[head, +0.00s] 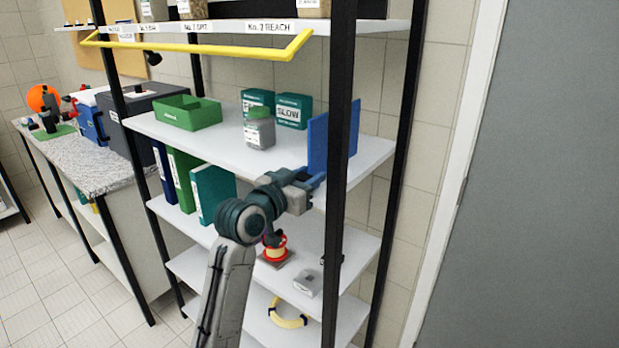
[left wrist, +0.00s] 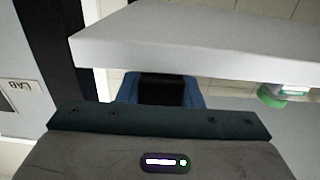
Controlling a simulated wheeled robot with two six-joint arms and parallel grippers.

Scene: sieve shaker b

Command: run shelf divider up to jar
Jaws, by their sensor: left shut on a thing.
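The blue shelf divider (head: 318,147) stands upright near the right end of the middle shelf (head: 200,133), partly behind a black post. The jar (head: 260,133), grey with a green lid, stands on that shelf to the divider's left, with a gap between them. My left gripper (head: 311,181) is at the shelf's front edge, shut on the divider's low front part. In the left wrist view, blue parts of the divider (left wrist: 192,95) show beyond the gripper. The jar's green lid (left wrist: 272,98) shows at the right there. My right gripper is not in view.
Two green boxes (head: 292,111) stand behind the jar. A green tray (head: 188,112) sits further left. A black post (head: 339,130) rises in front of the divider. Binders (head: 212,190), a spool (head: 275,248) and a yellow ring (head: 288,315) are on lower shelves.

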